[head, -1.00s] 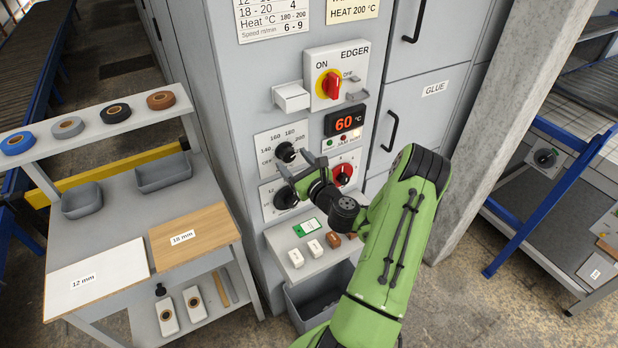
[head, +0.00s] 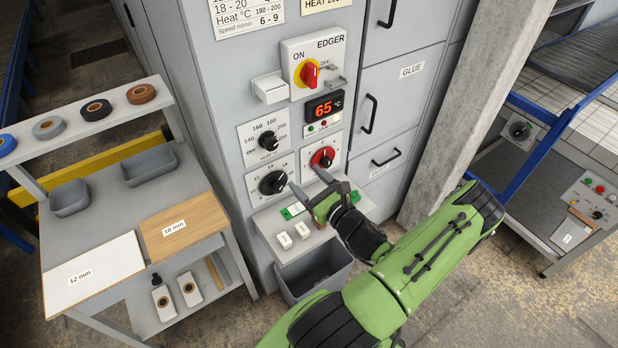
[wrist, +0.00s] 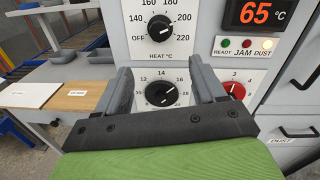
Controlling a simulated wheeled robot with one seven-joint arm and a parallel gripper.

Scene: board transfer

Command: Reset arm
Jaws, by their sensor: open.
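My gripper (head: 309,186) is open and empty in front of the edger cabinet (head: 225,130), just above the small shelf (head: 290,239) on its front. In the wrist view its two fingers (wrist: 160,90) stand on either side of the lower black dial (wrist: 161,93), apart from it as far as I can tell. The black heat dial (head: 268,140) sits above that dial, and a red dial (head: 322,157) is to the right. The red and yellow main switch (head: 309,74) is above the display (head: 324,106), which reads 65 °C.
A grey bench (head: 110,205) with a white 12 mm board (head: 95,272) and a wood-coloured 18 mm board (head: 183,226) stands at left. A grey bin (head: 315,272) is below the cabinet shelf. A concrete pillar (head: 460,130) stands at right.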

